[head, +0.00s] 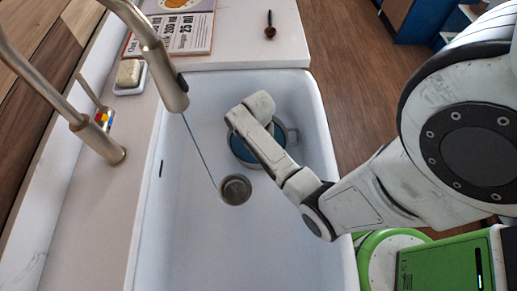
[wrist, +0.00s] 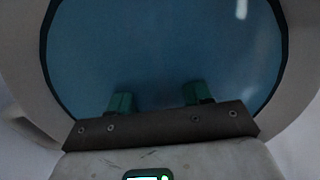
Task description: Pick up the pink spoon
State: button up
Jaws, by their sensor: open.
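I see no pink spoon in either view. A pot (head: 240,150) with a light rim and blue inside stands in the sink, partly hidden under my arm in the head view. In the wrist view the blue inside of the pot (wrist: 160,50) fills most of the picture, with no spoon showing in it. My gripper (wrist: 158,100) is open and empty, its two green fingertips apart over the blue. In the head view my wrist covers the fingers.
The white sink (head: 190,240) has a drain (head: 235,189) left of my arm. A faucet (head: 160,60) arches over its left side. A soap dish (head: 130,88) and a printed sheet (head: 185,32) lie on the counter. A small dark red-brown utensil (head: 270,31) lies on the counter behind the sink.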

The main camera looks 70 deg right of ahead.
jog(key=shift+c, duration=0.5)
grip_shut()
notch_tip(320, 180, up, 13)
jog(key=p, duration=0.3)
dwell(0.6)
jog(key=shift+r+p, duration=0.1)
jog(key=shift+p, duration=0.2)
